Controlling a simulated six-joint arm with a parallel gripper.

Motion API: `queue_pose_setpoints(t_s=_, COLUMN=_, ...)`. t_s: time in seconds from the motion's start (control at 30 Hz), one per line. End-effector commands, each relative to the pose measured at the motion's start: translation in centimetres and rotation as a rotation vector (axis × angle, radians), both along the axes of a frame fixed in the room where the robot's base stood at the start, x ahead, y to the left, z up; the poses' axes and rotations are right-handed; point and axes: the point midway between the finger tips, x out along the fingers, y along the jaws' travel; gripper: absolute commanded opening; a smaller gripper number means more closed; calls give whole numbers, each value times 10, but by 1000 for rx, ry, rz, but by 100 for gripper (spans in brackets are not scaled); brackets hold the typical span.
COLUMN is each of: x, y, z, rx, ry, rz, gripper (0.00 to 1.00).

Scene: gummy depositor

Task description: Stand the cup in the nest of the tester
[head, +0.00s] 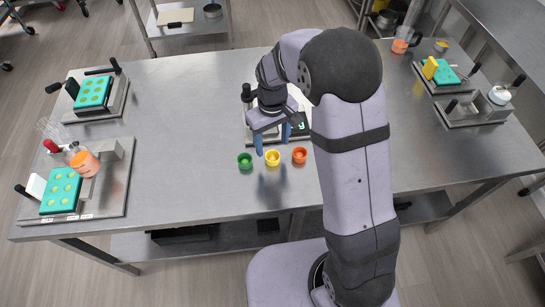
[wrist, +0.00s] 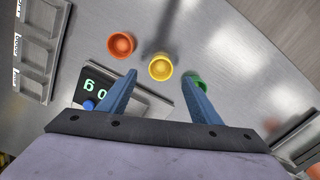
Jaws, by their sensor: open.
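Three small cups stand in a row on the steel table: green (head: 245,161), yellow (head: 272,158) and orange (head: 300,155). My gripper (head: 271,144) is open and empty above the table, just behind the yellow cup. In the wrist view, the yellow cup (wrist: 160,67) lies just beyond and between the fingertips (wrist: 161,76), apart from them. The orange cup (wrist: 121,45) is to its left; the green cup (wrist: 195,81) is partly behind the right finger. The tester (head: 301,127), with lit green digits, is behind the cups, largely covered by my arm. I cannot make out its nest.
A teal mould on a stand (head: 93,92) is at the back left. A tray with another teal mould (head: 62,188) and an orange-filled beaker (head: 83,162) is at the front left. Similar equipment (head: 438,72) stands on the right. The table between the left stands and the cups is clear.

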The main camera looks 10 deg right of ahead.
Motion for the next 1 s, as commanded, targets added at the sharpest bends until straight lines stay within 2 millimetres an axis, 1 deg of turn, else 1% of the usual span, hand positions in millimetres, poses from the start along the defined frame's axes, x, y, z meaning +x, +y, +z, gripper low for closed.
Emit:
queue_pose_setpoints(t_s=0.17, x=-2, y=0, z=-9, rx=-1, ry=4, rz=0, gripper=58)
queue_pose_setpoints(t_s=0.4, x=-4, y=0, z=-37, rx=-1, ry=4, rz=0, gripper=58)
queue_pose_setpoints(t_s=0.5, x=-4, y=0, z=-45, rx=-1, ry=2, rz=0, gripper=58)
queue_pose_setpoints(t_s=0.63, x=-3, y=0, z=-51, rx=0, ry=0, rz=-1, gripper=58)
queue_pose_setpoints(t_s=0.83, x=-3, y=0, z=-52, rx=0, ry=-1, rz=-1, gripper=58)
queue_pose_setpoints(t_s=0.87, x=-3, y=0, z=-52, rx=0, ry=-1, rz=-1, gripper=56)
queue_pose_setpoints(t_s=0.9, x=-3, y=0, z=-52, rx=0, ry=-1, rz=-1, gripper=46)
queue_pose_setpoints(t_s=0.97, x=-3, y=0, z=-52, rx=0, ry=-1, rz=-1, gripper=32)
queue_pose_setpoints(t_s=1.0, x=-3, y=0, z=-52, rx=0, ry=-1, rz=-1, gripper=22)
